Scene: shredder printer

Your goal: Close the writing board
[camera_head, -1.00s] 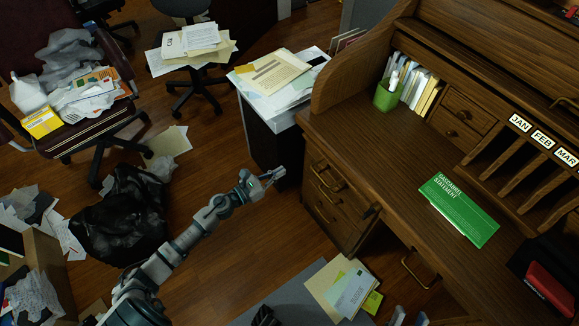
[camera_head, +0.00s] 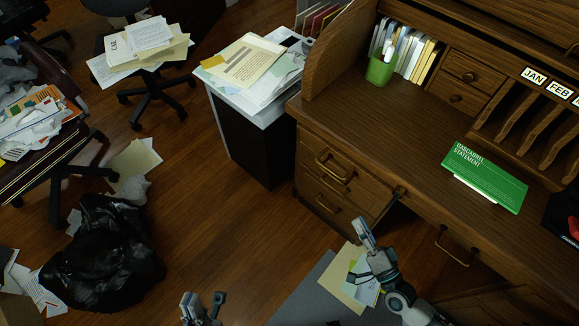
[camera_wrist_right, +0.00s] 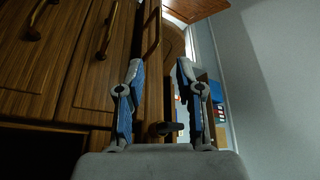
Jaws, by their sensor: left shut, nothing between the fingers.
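The wooden desk (camera_head: 420,130) fills the right of the head view. In the right wrist view, what looks like the writing board (camera_wrist_right: 153,95) is a narrow wooden strip beside the drawer fronts. A dark knob (camera_wrist_right: 166,128) shows near it, low between the fingers. I cannot tell how far the board sticks out. My right gripper (camera_head: 368,250) is in front of the desk, above the floor papers; its fingers (camera_wrist_right: 160,72) are apart, with nothing visibly gripped. My left gripper (camera_head: 204,308) is at the bottom edge, shut and empty, away from the desk and partly cut off.
Drawers with brass handles (camera_head: 335,170) are under the desktop. A black bag (camera_head: 100,255) lies on the floor.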

